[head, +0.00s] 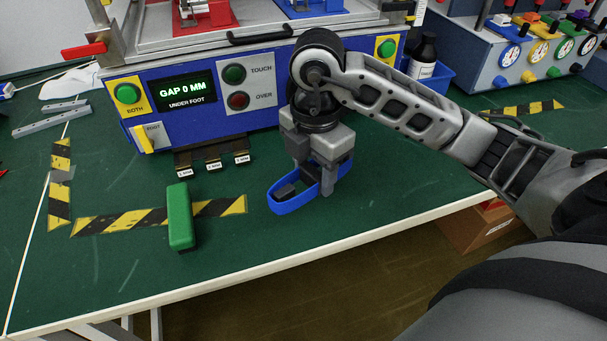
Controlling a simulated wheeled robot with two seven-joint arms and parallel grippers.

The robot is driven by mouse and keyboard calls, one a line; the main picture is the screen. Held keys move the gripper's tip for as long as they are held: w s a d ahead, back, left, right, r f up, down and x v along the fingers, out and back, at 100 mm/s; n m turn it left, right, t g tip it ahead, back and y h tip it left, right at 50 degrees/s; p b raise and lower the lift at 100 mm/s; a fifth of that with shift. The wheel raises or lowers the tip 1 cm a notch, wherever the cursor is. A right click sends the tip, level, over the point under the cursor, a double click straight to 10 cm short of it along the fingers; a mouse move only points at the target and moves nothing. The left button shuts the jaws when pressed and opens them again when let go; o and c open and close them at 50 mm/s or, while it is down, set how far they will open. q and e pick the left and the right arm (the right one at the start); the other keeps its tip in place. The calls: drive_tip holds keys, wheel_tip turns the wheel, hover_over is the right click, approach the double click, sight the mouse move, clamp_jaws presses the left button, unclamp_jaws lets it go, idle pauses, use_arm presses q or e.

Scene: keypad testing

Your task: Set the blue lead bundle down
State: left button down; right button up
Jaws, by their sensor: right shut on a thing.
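The blue lead bundle (294,202) is a blue loop with a dark piece inside it, near the front edge of the bench. My right gripper (316,184) points down and is shut on the bundle at its right part. The bundle is at or just above the green bench top (340,214); I cannot tell if it touches. The fingers hide part of the loop. My left gripper is not in view.
A green block (180,216) lies left of the bundle across striped tape (220,206). Behind stands a blue test machine (205,128) with "GAP 0 MM" on its display. A blue bin (433,80) with a dark bottle is at back right. Bench top between bundle and green block is clear.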

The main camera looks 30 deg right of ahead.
drive_tip(key=w+f, duration=0.1)
drive_tip(key=f, duration=0.1)
drive_tip(key=w+d+f, duration=0.1)
drive_tip(key=w+f, duration=0.1)
drive_tip(key=w+d+f, duration=0.1)
drive_tip(key=w+f, duration=0.1)
drive_tip(key=shift+d, duration=0.2)
drive_tip(key=shift+f, duration=1.6)
drive_tip(key=shift+f, duration=0.15)
drive_tip(key=o, duration=1)
drive_tip(key=shift+o, duration=0.2)
